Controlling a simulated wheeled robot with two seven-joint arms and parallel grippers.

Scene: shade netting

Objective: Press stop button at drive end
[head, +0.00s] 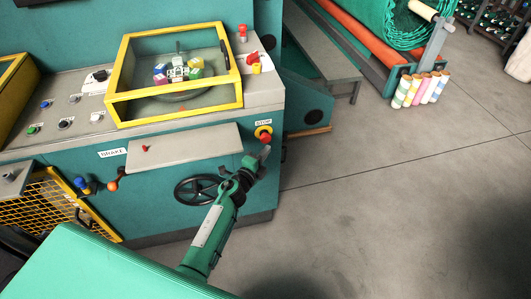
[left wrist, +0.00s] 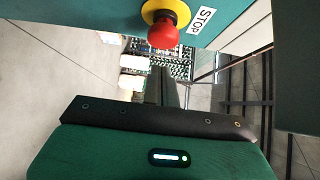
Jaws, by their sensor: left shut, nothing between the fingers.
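The stop button (head: 265,138) is a red mushroom knob on a yellow ring, on the teal machine's front face near its right corner, below a STOP label (head: 263,122). In the left wrist view the red knob (left wrist: 162,33) is at the top, with the STOP label (left wrist: 201,20) to its right. My left gripper (head: 264,153) is shut and empty, just below the knob in the head view. In the left wrist view its dark fingers (left wrist: 165,82) point toward the knob, with a gap visible in the picture. Whether it touches is not clear. My right gripper is not in view.
A black handwheel (head: 197,190) is on the machine front, left of my left gripper. Another red button (head: 242,32) and a red-yellow switch (head: 254,63) are on top. A grey shelf (head: 185,148) juts out. Open floor (head: 400,200) lies to the right.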

